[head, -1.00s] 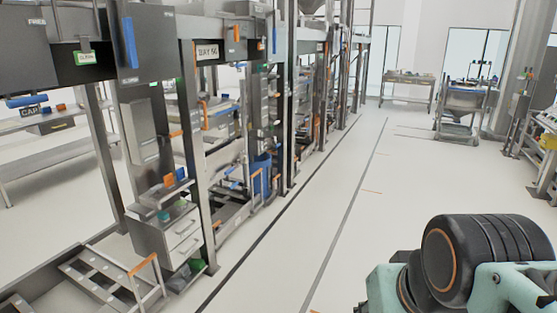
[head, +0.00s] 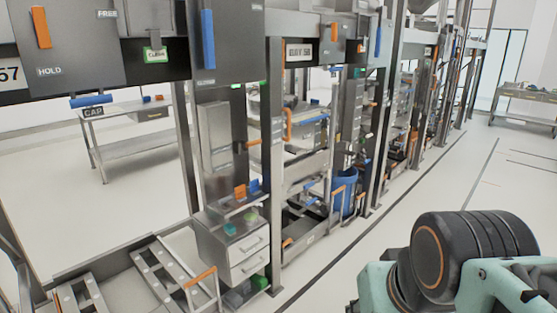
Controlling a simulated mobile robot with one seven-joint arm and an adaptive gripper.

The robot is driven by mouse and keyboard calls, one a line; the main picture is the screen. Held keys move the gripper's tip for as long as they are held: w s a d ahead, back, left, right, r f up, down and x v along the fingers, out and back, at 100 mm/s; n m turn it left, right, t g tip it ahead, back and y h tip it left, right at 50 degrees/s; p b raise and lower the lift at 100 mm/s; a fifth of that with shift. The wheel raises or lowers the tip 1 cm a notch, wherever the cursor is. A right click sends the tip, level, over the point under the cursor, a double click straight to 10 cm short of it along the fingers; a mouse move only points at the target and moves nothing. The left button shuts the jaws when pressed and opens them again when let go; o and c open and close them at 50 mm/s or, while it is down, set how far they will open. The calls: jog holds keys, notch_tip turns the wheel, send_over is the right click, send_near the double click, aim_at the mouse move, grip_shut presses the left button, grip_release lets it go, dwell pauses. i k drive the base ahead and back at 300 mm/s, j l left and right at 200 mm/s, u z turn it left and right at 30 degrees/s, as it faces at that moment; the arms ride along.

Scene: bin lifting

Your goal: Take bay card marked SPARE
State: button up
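I cannot read the word SPARE on any card in view. A small green-and-white card (head: 155,55) hangs under the dark panel at the upper left; its small print looks like CLEAN, but it is hard to read. A white bay plate (head: 299,51), apparently BAY 56, is fixed to the frame right of the blue-handled panel. Another plate ending in 57 (head: 9,74) is cut off by the left edge. My arm's dark joint and teal links fill the lower right, but my gripper's fingers are outside the view.
Dark panels with an orange handle (head: 41,27) and a blue handle (head: 208,39) line the rack. Below stand a drawer unit (head: 236,247), a blue bin (head: 344,192) and a low metal frame (head: 170,275). The aisle floor (head: 455,180) on the right is clear.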

aim_at(253, 186)
jog(key=i+l+u, duration=0.1)
jog(key=i+u, duration=0.4)
jog(key=i, duration=0.65)
